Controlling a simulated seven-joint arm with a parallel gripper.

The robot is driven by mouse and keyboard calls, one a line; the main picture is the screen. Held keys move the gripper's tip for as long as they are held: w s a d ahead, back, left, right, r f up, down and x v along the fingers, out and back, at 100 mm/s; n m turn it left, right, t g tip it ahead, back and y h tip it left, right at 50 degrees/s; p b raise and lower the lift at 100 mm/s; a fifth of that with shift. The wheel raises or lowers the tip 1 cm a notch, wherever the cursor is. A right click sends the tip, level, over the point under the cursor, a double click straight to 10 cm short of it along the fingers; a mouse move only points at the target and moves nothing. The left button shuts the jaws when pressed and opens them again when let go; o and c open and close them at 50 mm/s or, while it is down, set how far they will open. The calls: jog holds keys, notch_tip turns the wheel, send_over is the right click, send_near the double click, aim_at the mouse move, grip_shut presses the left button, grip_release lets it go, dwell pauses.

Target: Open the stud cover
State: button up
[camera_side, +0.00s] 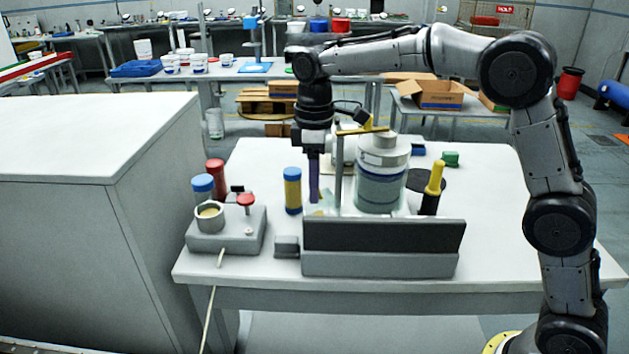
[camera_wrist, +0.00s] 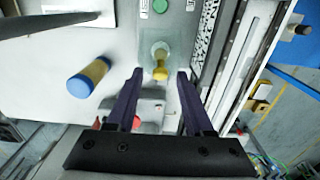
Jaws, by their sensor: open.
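The task's stud cover seems to be the small pale, translucent piece with a yellow knob (camera_wrist: 160,70) on a greenish plate (camera_wrist: 178,48) in the wrist view. I cannot tell whether it is lid or stud. My gripper (camera_wrist: 160,75) is open, its two dark purple fingers on either side of the yellow knob with gaps left and right. In the side view my gripper (camera_side: 314,199) points straight down behind the dark panel, left of a large clear jar (camera_side: 381,190). The cover is mostly hidden there.
A dark panel on a grey base (camera_side: 380,265) stands in front. A blue-and-yellow cylinder (camera_side: 292,192) stands left of my gripper. A grey box (camera_side: 228,240) with a cup and red button is farther left. A yellow-handled tool (camera_side: 434,180) stands right. The right tabletop is clear.

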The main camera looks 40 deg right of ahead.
grip_shut()
jog(key=shift+r, duration=0.1)
dwell(1.2)
